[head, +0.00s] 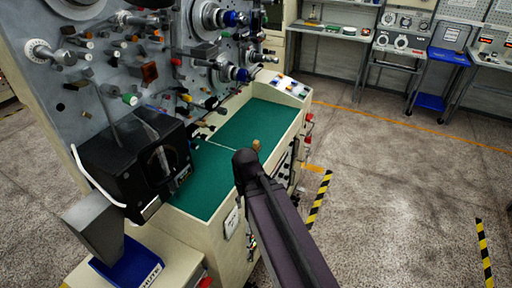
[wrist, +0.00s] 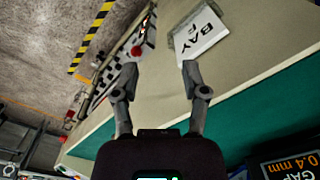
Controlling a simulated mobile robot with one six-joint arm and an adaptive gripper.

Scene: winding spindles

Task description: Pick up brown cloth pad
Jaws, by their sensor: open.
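My gripper (wrist: 159,67) is open in the wrist view, with its two grey fingers apart and nothing between them. It is over the cream side of the machine, near a white BAY label (wrist: 203,32). In the head view my dark arm reaches in from the bottom, and I cannot make out the fingers there. A small brown object (head: 256,145) sits at the right edge of the green work surface (head: 216,172), just beyond my arm. I cannot tell whether it is the brown cloth pad. No cloth pad shows clearly in the wrist view.
The grey machine panel (head: 75,85) carries several spindles and knobs. A black box-shaped unit (head: 120,165) stands at the left of the green surface. A blue tray (head: 128,268) is at lower left.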

